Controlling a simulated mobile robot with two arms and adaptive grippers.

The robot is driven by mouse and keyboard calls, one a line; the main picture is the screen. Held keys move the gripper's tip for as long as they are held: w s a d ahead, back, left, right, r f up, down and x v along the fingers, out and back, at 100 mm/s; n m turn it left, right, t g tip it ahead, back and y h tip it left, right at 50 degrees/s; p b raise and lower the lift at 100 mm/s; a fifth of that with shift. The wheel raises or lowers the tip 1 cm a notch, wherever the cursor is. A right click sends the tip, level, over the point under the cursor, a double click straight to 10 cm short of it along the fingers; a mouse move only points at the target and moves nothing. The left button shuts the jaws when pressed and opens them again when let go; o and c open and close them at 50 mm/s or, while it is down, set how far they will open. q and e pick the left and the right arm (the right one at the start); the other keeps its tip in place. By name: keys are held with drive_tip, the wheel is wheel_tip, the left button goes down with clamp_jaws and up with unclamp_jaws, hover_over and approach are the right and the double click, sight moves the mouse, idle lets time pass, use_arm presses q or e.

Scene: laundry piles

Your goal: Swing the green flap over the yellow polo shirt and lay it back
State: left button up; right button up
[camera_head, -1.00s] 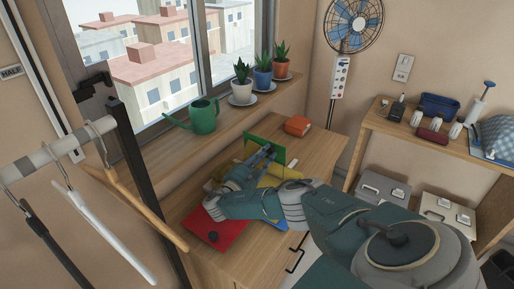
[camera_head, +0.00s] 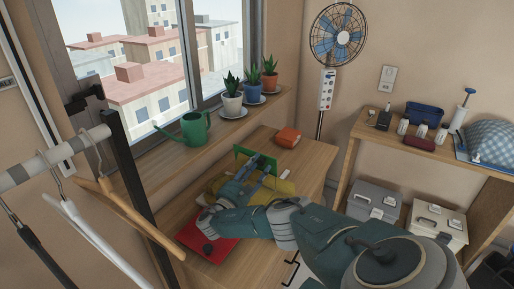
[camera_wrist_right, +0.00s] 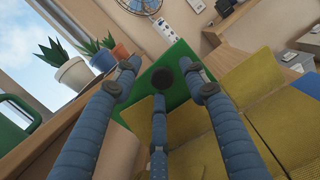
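The green flap (camera_head: 243,153) stands tilted up at the far side of the folding board on the wooden cabinet. In the right wrist view the green flap (camera_wrist_right: 180,62) carries a dark round knob (camera_wrist_right: 163,77). The yellow polo shirt (camera_head: 285,187) lies on the board, partly hidden by my right arm; its folds show in the wrist view (camera_wrist_right: 250,100). My right gripper (camera_head: 262,168) is over the board at the green flap. Its fingers (camera_wrist_right: 165,88) are spread around the knob; contact is unclear. My left gripper is out of view.
The board's red flap (camera_head: 218,248) lies at the near left. A green watering can (camera_head: 194,128) and potted plants line the sill. A clothes rail with hangers (camera_head: 100,215) stands at the left.

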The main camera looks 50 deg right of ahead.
drive_tip(key=shift+a+f, duration=0.15)
drive_tip(key=v, duration=1.1)
drive_tip(key=shift+a, duration=0.35)
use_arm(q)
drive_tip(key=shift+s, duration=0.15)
use_arm(e)
drive_tip(key=shift+s, duration=0.15)
